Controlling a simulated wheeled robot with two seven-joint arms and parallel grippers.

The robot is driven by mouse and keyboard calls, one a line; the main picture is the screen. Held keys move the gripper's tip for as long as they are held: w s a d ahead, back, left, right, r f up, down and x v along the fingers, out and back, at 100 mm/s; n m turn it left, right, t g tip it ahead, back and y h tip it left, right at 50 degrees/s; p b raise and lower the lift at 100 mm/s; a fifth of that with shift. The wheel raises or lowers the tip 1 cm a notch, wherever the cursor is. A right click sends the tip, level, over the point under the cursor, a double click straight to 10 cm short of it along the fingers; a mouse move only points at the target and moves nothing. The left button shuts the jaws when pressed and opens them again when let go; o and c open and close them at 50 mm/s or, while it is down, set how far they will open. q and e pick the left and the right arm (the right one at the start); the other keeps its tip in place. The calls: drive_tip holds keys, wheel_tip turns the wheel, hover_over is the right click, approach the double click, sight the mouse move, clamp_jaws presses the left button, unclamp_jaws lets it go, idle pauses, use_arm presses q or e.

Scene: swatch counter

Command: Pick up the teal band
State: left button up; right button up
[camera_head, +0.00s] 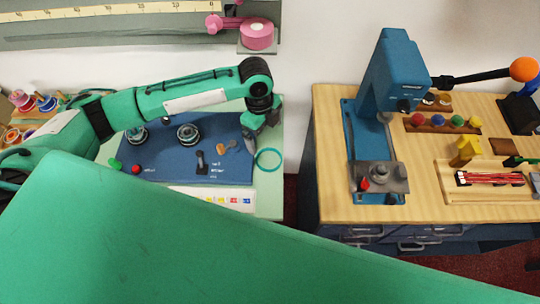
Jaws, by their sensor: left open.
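The teal band (268,159) is a thin ring lying flat on the pale green counter (270,205), near its right edge and just right of the blue panel. My left arm reaches in from the left over the panel. My left gripper (251,138) points down beside the band, to its upper left, and is open. I see no contact with the band, and its fingertips are small and hard to make out. My right gripper is not in view.
The blue panel (180,165) carries knobs and a small black lever (201,160). A gap separates this counter from the wooden bench (335,190) at right, which holds a blue press (395,75). A large green surface covers the foreground.

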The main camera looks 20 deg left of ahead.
use_arm(q)
drive_tip(key=p, duration=0.1)
hover_over(269, 161)
drive_tip(key=f, duration=0.7)
drive_tip(key=shift+a, duration=0.25)
wheel_tip(269, 161, down, 4)
drive_tip(key=shift+w+f+p, duration=0.1)
drive_tip(key=shift+f+p, duration=0.05)
drive_tip(key=shift+p, duration=1)
drive_tip(key=shift+d+f, duration=0.1)
drive_tip(key=shift+f, duration=0.45)
drive_tip(key=shift+c, duration=1.1)
drive_tip(key=c, duration=0.8)
